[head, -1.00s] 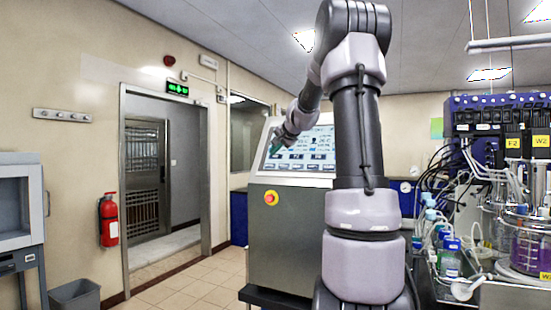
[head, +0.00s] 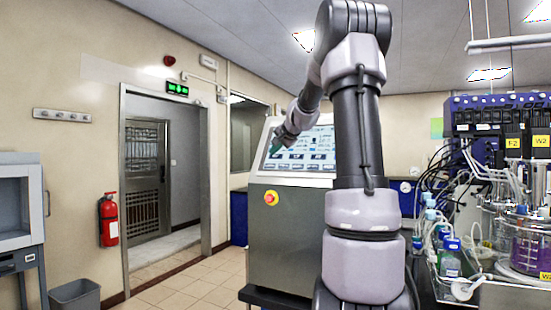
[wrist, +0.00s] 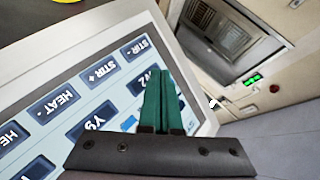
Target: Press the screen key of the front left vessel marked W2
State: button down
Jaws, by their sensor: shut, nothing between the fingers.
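The control screen (head: 300,150) faces me on a grey cabinet, left of my arm in the head view. I cannot tell whether the tips touch the screen. In the head view my gripper (head: 280,143) is at the screen's left part.
STIR and HEAT keys (wrist: 100,69) line the screen. A red stop button (head: 271,198) is on the cabinet front. A vessel with purple liquid (head: 528,250) and yellow W2 tag (head: 541,141) stands at right among tubing and bottles.

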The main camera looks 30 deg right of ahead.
jog(key=shift+w+d+f, duration=0.25)
jog(key=shift+d, duration=0.1)
jog(key=shift+w+d+f, duration=0.15)
jog(key=shift+w+d, duration=0.05)
dwell(0.9)
jog(key=shift+s+a, duration=0.1)
jog(key=shift+s+a+r, duration=0.35)
jog(key=shift+a+r, duration=0.05)
dwell(0.4)
jog(key=shift+s+a+r, duration=0.65)
jog(key=shift+a, duration=0.2)
jog(key=shift+s+a+r, duration=0.6)
jog(key=shift+s+a, duration=0.05)
jog(key=shift+a, duration=0.2)
